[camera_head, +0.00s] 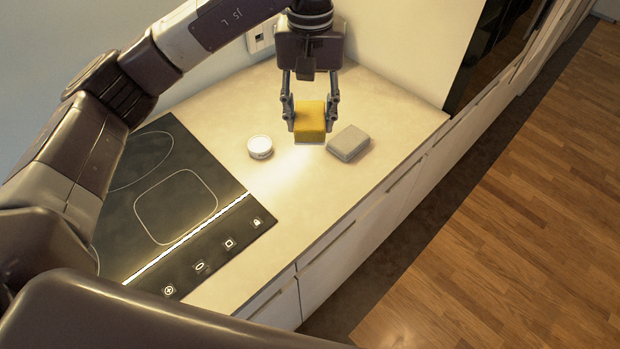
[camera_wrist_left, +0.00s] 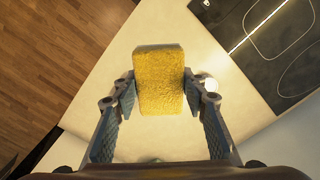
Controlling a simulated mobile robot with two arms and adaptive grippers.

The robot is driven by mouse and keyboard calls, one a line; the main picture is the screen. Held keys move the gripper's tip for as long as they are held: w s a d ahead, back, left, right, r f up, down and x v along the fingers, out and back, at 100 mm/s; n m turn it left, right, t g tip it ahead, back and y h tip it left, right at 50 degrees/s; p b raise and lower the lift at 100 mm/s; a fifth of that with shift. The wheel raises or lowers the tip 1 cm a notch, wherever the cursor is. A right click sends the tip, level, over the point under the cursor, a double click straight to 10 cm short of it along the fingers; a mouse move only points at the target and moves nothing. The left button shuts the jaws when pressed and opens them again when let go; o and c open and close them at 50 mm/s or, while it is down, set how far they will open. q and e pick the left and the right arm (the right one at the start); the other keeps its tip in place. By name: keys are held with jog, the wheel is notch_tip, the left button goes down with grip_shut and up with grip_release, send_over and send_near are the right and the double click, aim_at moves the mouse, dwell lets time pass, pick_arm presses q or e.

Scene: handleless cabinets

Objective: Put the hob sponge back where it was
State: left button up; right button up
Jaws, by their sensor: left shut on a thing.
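A yellow sponge (camera_head: 309,119) with a pale underside is held between the fingers of my left gripper (camera_head: 310,112), above the counter. It also shows in the left wrist view (camera_wrist_left: 159,80), with a finger against each side. Whether it touches the counter, I cannot tell from the head view. The dark hob (camera_head: 150,230) lies to the left, with a lit strip and several touch symbols along its near right side. A grey block, sponge-like in shape (camera_head: 348,143), lies on the counter just right of the held sponge. My right gripper is out of view.
A small round white tub (camera_head: 260,147) stands between the hob and the held sponge. The pale counter (camera_head: 270,200) is clear in front of them, down to its front edge above white cabinets. A wall socket (camera_head: 259,38) is behind.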

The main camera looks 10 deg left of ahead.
pick_arm(q)
jog(key=p, duration=0.4)
send_over(310, 185)
notch_tip(310, 185, down, 14)
jog(key=shift+r, duration=0.15)
notch_tip(310, 185, down, 4)
jog(key=shift+f+p, duration=0.1)
jog(key=shift+p, duration=0.45)
jog(key=shift+f, duration=0.15)
jog(key=o, duration=1.1)
